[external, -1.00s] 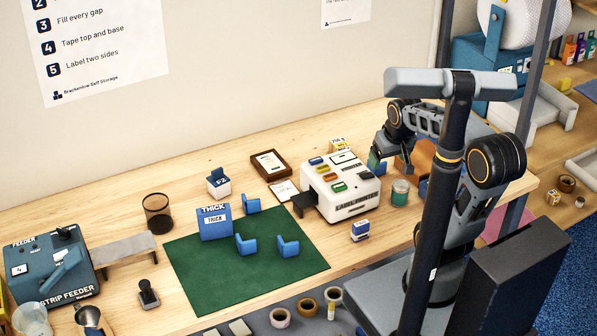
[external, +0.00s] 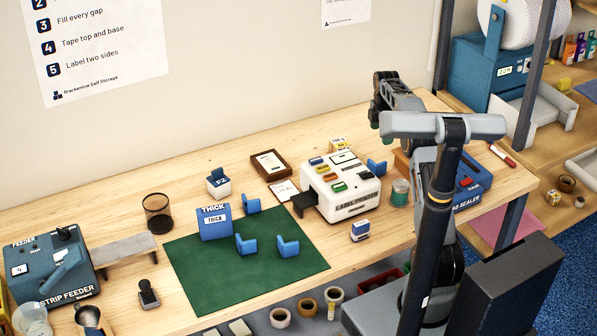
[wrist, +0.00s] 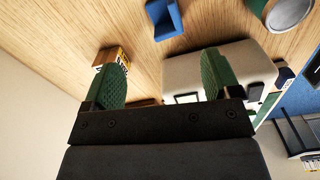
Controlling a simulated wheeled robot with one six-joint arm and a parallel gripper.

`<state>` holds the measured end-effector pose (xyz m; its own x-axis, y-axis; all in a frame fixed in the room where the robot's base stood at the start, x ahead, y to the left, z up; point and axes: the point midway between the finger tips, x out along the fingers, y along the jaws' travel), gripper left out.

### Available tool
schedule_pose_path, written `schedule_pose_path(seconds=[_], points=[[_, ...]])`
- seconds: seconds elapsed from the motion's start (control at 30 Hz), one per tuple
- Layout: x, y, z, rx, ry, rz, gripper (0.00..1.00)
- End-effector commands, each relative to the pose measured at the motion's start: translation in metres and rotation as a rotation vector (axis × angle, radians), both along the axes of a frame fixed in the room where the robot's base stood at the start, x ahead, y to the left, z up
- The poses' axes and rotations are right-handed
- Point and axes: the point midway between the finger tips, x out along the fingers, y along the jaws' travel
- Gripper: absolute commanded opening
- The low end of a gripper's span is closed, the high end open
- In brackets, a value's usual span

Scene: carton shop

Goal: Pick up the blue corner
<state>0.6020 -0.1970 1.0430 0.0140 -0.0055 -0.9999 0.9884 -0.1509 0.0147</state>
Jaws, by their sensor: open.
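A blue corner (external: 376,167) stands on the bench just right of the label printer. It also shows at the top of the wrist view (wrist: 164,18). Three more blue corners lie on the green mat: one at its back (external: 251,205), one in the middle (external: 246,244) and one to the right (external: 288,246). My gripper (wrist: 165,80) is open, with green pads wide apart and nothing between them. In the external view it is raised above and behind the printer, apart from every corner, and my arm partly hides it.
The label printer (external: 342,203) stands close beside the lone corner, with a tape roll (external: 400,192) to its right. A small yellow box (external: 338,145) is behind the printer. A blue sealer (external: 472,185) stands at the right. The green mat (external: 200,280) also holds a blue THICK block (external: 214,224).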

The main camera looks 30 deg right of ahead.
Motion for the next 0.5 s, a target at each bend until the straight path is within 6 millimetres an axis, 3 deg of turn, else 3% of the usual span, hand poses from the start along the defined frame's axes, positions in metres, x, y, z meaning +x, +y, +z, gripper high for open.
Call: schedule_pose_path(seconds=[0.23, 0.5], points=[[-0.002, 0.001, 0.0, 0.004, 0.015, 0.2, 0.83], [-0.003, 0.002, -0.045, 0.006, 0.018, 0.218, 0.83]])
